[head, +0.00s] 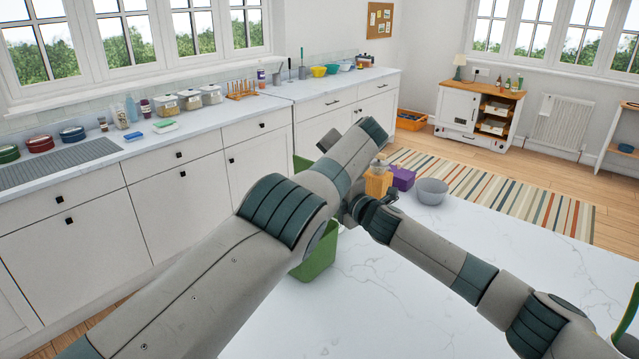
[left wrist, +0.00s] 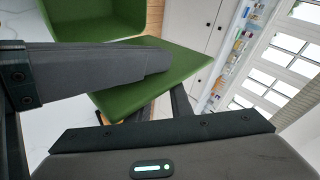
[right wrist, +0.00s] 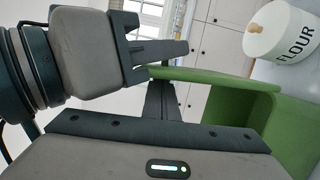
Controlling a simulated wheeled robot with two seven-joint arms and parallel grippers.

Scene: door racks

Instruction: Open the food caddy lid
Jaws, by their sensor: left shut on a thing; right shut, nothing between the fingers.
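The green food caddy (head: 317,258) stands at the near counter's left edge, partly hidden behind my left arm. Its open interior shows in the left wrist view (left wrist: 98,18) and in the right wrist view (right wrist: 285,135). The green lid (left wrist: 165,72) is raised away from the opening; in the right wrist view it shows nearly edge-on (right wrist: 215,76). My left gripper (left wrist: 178,98) is shut on the lid, its fingertips partly hidden by it. My right gripper (right wrist: 160,92) is shut and empty, close beside the lid and the left gripper. My arms hide most of this contact in the head view.
A white flour canister (right wrist: 282,32) stands close beside the caddy. An orange container (head: 378,182), a purple box (head: 402,177) and a grey bowl (head: 432,191) stand at the far end of the marble counter (head: 400,300). Its middle is clear.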

